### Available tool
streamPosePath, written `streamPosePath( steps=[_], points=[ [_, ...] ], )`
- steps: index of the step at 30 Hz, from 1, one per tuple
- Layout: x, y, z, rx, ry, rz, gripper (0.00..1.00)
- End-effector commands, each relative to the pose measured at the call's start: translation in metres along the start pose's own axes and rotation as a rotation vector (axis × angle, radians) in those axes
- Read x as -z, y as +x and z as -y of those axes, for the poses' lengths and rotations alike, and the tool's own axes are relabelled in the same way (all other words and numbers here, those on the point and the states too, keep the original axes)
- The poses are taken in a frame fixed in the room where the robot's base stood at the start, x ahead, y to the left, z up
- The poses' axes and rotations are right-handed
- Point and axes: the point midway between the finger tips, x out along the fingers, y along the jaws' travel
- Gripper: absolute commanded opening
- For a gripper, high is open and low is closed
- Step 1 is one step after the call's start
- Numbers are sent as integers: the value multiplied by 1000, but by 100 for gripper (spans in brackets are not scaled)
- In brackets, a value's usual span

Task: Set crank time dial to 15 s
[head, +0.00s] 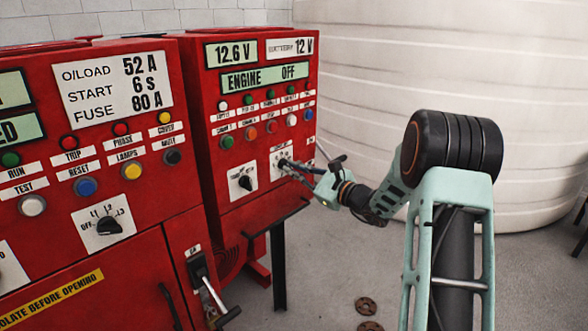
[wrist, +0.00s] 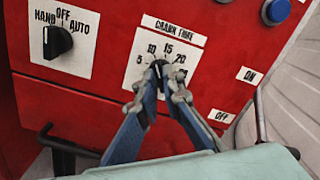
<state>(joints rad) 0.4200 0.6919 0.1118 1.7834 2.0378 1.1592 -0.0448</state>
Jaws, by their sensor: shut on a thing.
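The crank time dial is a small black knob (wrist: 158,66) on a white plate (wrist: 197,52) in the wrist view. Marks 5, 10, 15 and 20 run around it. My gripper (wrist: 160,72) has its two blue-grey fingers closed on the knob from below. The fingers cover much of the knob, so I cannot tell exactly where its pointer stands. In the head view my gripper (head: 287,166) reaches the plate (head: 275,153) on the right-hand red cabinet (head: 222,170), and the knob is mostly hidden.
A black HAND/OFF/AUTO switch (wrist: 58,42) sits left of the dial. A large white tank (head: 410,60) stands behind my arm.

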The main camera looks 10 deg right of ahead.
Motion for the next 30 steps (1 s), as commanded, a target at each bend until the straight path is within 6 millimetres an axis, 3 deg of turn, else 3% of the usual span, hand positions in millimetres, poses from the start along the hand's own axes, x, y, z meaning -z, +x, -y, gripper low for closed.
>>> streamPosePath(
  steps=[18, 30],
  points=[
    [0, -1, 2, 1, 457, -3, 0],
    [1, -1, 1, 0, 586, -2, 0]
  ],
)
